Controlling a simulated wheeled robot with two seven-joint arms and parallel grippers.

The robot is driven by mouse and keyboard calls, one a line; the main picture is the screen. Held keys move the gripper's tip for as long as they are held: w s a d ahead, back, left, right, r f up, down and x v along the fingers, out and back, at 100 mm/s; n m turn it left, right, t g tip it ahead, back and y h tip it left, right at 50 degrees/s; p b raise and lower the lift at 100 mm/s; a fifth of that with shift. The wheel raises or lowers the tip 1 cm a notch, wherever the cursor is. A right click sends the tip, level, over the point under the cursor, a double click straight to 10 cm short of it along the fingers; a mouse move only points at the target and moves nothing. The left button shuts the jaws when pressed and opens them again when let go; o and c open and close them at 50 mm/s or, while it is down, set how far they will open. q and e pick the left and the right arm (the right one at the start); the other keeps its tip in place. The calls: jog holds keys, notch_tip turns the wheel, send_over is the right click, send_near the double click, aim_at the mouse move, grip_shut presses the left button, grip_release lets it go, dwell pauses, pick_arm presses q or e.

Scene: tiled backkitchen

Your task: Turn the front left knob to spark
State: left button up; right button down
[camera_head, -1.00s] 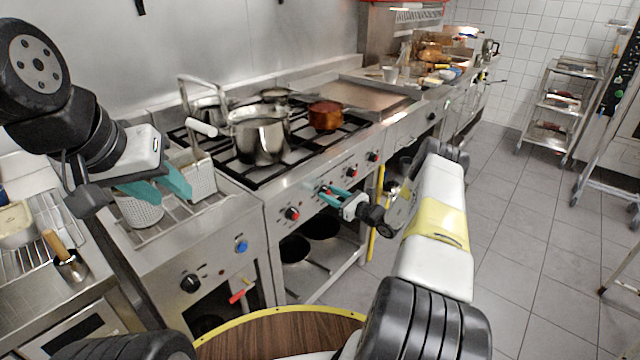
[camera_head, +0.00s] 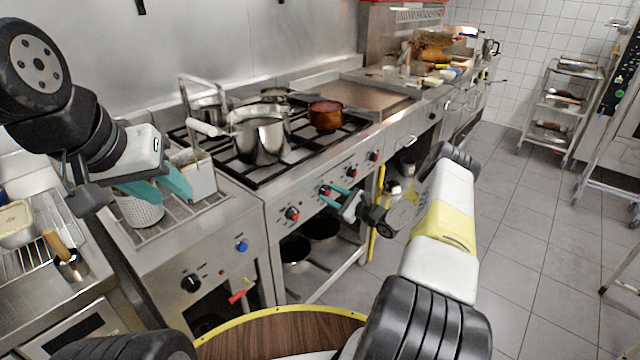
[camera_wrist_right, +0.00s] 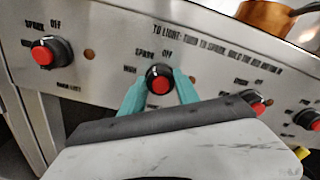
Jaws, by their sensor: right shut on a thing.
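A row of black knobs with red centres runs along the stove's front panel. My right gripper (camera_wrist_right: 159,80) is shut on the second knob from the left (camera_wrist_right: 159,84), with one teal finger on each side. The gripper body hides the label below this knob; "SPARK", "OFF" and "HIGH" show around it. The knob to its left (camera_wrist_right: 48,53) is marked as back left. The head view also shows the right gripper (camera_head: 332,194) at the second knob (camera_head: 325,189). My left gripper (camera_head: 172,194) is open and empty, above the fryer at the left.
A large steel pot (camera_head: 262,142) and a copper pot (camera_head: 325,115) stand on the stove grates. Fryer baskets (camera_head: 200,178) are below and beside my left gripper. Further knobs (camera_wrist_right: 253,101) lie close to the right of the held one.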

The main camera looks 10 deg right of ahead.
jog(key=c, duration=0.9)
grip_release()
jog(key=shift+d, duration=0.1)
jog(key=v, duration=0.7)
jog(key=shift+s+d, duration=0.2)
jog(key=shift+s, duration=0.15)
